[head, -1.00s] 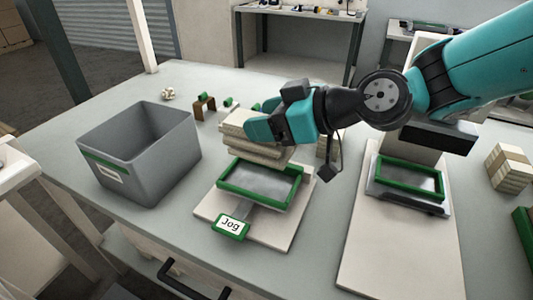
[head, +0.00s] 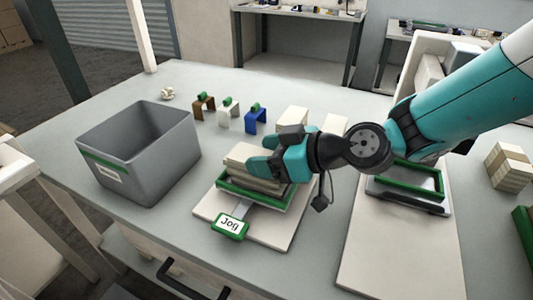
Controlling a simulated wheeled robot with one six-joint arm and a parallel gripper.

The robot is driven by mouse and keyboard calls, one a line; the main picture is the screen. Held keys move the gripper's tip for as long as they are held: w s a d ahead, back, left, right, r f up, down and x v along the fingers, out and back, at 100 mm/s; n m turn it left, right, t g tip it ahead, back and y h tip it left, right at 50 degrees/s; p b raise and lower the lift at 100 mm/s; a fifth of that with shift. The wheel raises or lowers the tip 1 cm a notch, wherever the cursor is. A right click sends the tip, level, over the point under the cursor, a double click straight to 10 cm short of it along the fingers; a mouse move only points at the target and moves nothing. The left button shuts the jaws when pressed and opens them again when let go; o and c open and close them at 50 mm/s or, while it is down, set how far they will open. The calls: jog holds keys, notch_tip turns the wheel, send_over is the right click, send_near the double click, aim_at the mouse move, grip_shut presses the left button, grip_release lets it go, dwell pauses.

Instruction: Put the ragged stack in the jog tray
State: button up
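The ragged stack (head: 250,168), a pile of cream sheets with uneven edges, sits in or just over the jog tray. The jog tray (head: 262,203) has a green rim and a "Jog" label (head: 230,226), and stands on a pale board. My gripper (head: 271,166) is at the right and back of the stack, with a teal finger along its upper side. The gripper appears closed around the stack; the far finger is mostly hidden. Whether the stack touches the tray floor is hidden.
A grey bin (head: 140,152) stands at the left. A second green-rimmed tray (head: 411,179) is at the right, with a banded stack (head: 509,166) beyond.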

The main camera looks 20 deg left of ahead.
jog(key=o, duration=0.4)
jog(key=shift+c, duration=0.2)
jog(key=shift+r, duration=0.15)
jog(key=d+b, duration=0.6)
jog(key=d, duration=0.6)
jog(key=s+d+r+m+g+h, duration=0.1)
jog(key=s+d+m+h, duration=0.8)
jog(key=s+d, duration=0.6)
jog(key=shift+d+m, duration=0.5)
jog(key=shift+d, duration=0.65)
